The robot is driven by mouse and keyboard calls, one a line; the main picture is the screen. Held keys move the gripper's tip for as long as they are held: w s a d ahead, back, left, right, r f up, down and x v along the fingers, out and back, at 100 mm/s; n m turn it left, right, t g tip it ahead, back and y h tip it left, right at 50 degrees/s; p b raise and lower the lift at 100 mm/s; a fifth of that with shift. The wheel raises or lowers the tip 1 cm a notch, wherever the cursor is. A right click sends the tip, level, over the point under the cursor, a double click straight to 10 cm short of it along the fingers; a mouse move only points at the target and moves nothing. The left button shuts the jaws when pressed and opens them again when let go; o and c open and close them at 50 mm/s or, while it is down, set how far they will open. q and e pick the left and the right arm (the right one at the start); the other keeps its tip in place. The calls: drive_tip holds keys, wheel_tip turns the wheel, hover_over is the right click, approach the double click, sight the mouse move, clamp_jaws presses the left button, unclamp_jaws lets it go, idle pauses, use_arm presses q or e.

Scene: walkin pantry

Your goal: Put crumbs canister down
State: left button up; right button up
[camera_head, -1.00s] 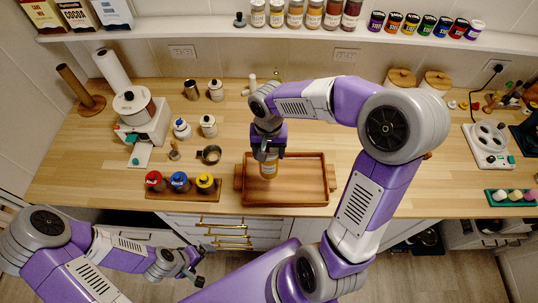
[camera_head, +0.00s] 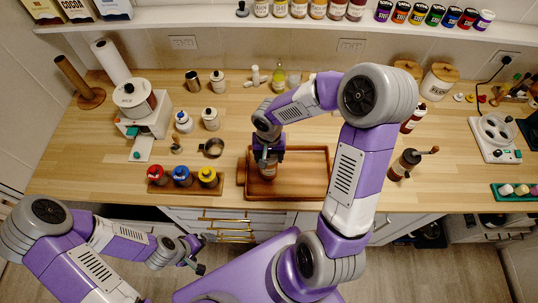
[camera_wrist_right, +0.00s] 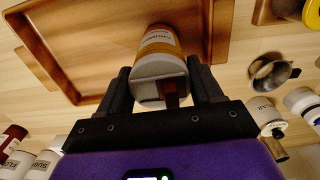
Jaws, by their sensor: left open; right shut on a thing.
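The crumbs canister (camera_head: 267,172) is upright in the jaws of my right gripper (camera_head: 268,163), over the left part of the wooden tray (camera_head: 312,198). In the right wrist view the canister (camera_wrist_right: 160,45) shows an orange-brown body, a grey-white end and a CRUMBS label, between the two dark fingers of the right gripper (camera_wrist_right: 163,90). I cannot tell whether its base touches the tray floor. My left gripper (camera_head: 194,262) is open and empty, low in front of the counter, away from the canister.
Red, blue and yellow-lidded jars stand on a small wooden board (camera_head: 184,187) left of the tray. A dark grinder (camera_head: 405,163) stands right of the tray. The tray's middle and right are clear.

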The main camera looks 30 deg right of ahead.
drive_tip(key=shift+f, duration=0.1)
drive_tip(key=o, duration=1.5)
drive_tip(key=shift+r, duration=0.5)
wheel_tip(320, 180, up, 11)
drive_tip(key=shift+r+p, duration=0.2)
drive_tip(key=shift+p, duration=0.45)
